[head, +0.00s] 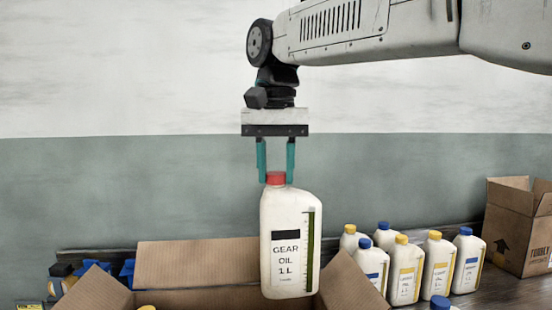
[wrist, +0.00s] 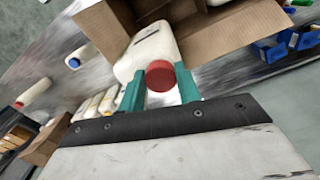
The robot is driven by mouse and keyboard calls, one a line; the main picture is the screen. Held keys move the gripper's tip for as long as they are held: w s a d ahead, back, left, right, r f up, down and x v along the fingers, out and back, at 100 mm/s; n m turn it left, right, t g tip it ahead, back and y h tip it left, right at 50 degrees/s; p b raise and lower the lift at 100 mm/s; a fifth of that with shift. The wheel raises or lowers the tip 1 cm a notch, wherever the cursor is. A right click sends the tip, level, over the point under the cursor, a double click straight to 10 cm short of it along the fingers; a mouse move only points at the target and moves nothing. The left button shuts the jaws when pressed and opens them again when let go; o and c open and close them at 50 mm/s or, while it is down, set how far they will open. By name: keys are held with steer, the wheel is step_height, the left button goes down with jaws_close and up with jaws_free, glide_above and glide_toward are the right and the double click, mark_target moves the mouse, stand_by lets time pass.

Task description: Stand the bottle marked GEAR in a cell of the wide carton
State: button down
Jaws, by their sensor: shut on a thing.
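The GEAR bottle (head: 292,235) is white with a red cap, a black label block and a dark level strip. My gripper (head: 276,178) is shut on its red cap and holds it upright. In the head view it hangs in front of the open wide carton (head: 197,262), its base overlapping the carton's opening. In the wrist view the red cap (wrist: 160,76) sits between the teal fingers (wrist: 161,92), with the white bottle body (wrist: 150,50) beyond it and the carton (wrist: 225,32) beside it. The carton's cells are mostly hidden, so I cannot tell whether the bottle's base is inside.
Several white bottles with yellow and blue caps (head: 405,270) stand right of the carton. A taller cardboard box (head: 518,228) stands at the far right. A blue-capped bottle (head: 440,302) is at the bottom edge. Blue items (head: 95,268) lie left of the carton.

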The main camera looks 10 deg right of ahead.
mark_target(276, 294)
step_height(276, 294, down, 26)
steer(key=shift+r, duration=0.25)
stand_by(1.1)
steer(key=shift+f, duration=0.55)
stand_by(0.4)
steer(key=c, duration=0.9)
jaws_free()
